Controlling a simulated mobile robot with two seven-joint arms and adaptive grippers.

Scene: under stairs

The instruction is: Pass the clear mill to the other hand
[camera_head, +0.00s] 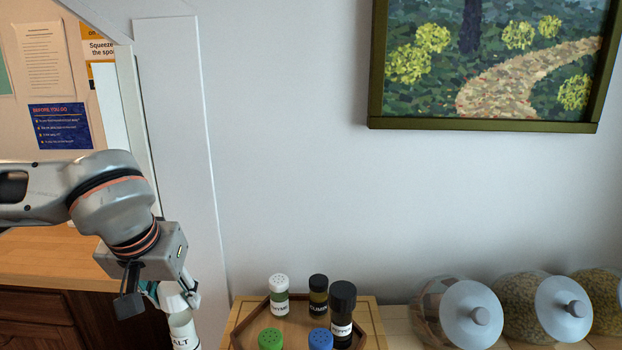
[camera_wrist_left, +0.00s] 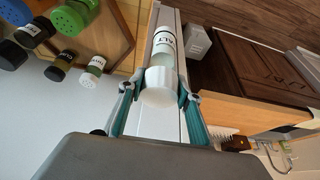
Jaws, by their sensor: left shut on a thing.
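The clear mill (camera_head: 183,332) has a white top and a white label with dark letters ending in "ALT". It hangs roughly upright below my left gripper (camera_head: 172,296) at the lower left of the head view, its lower end cut off by the frame edge. In the left wrist view the clear mill (camera_wrist_left: 163,62) sits between the two teal-backed fingers of my left gripper (camera_wrist_left: 160,90), which are shut on its white top. My right gripper is in neither view.
A wooden tray (camera_head: 248,313) holds several shakers, including a black-topped pepper mill (camera_head: 342,312), a green-topped one (camera_head: 270,340) and a blue-topped one (camera_head: 320,340). Glass jars (camera_head: 466,314) stand to the right. A wall with a framed painting (camera_head: 500,60) rises behind.

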